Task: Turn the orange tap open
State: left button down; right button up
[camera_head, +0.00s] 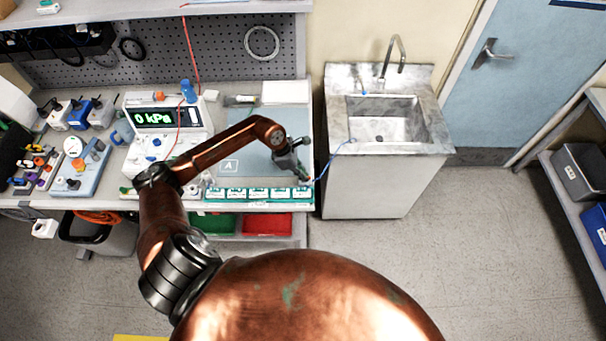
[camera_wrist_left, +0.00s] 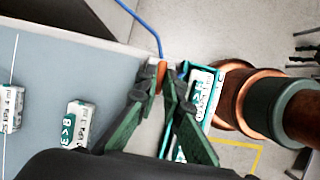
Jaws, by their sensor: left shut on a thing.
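The orange tap (camera_wrist_left: 161,72) shows as a small orange piece between the fingertips of my left gripper (camera_wrist_left: 160,82) in the left wrist view. The green-padded fingers are shut on it, and they hide much of it. A blue tube (camera_wrist_left: 151,28) runs up and away from beside the tap. In the head view my left gripper (camera_head: 302,174) is at the right front corner of the bench, and the tap is too small and hidden to tell there. The blue tube (camera_head: 332,160) runs from near that corner to the sink.
A row of white-and-green labelled blocks (camera_head: 250,194) lies along the bench's front edge. A pump with a lit display (camera_head: 165,118) reads 0 kPa at the left. A sink (camera_head: 390,128) stands right of the bench. The floor (camera_head: 490,215) at the right is clear.

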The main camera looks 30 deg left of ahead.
dwell(0.4)
pick_arm(q)
jog(key=n, duration=0.2)
jog(key=n+t+y, duration=0.1)
jog(key=n, duration=0.2)
jog(key=shift+s+d+t+p, duration=0.15)
jog(key=shift+d+t+p, duration=0.05)
jog(key=shift+t+p, duration=0.15)
jog(key=shift+d+n+t+y, duration=0.15)
jog(key=shift+n+y, duration=0.35)
jog(key=shift+n, duration=0.75)
jog(key=shift+n+t+y, duration=0.1)
jog(key=shift+n+y, duration=0.4)
jog(key=shift+n, duration=0.75)
jog(key=c, duration=2.1)
grip_release()
jog(key=shift+s+r, duration=0.1)
jog(key=shift+r, duration=0.1)
jog(key=v, duration=1.1)
jog(key=shift+s+r, duration=0.1)
jog(key=shift+r, duration=0.25)
jog(key=shift+d, duration=0.1)
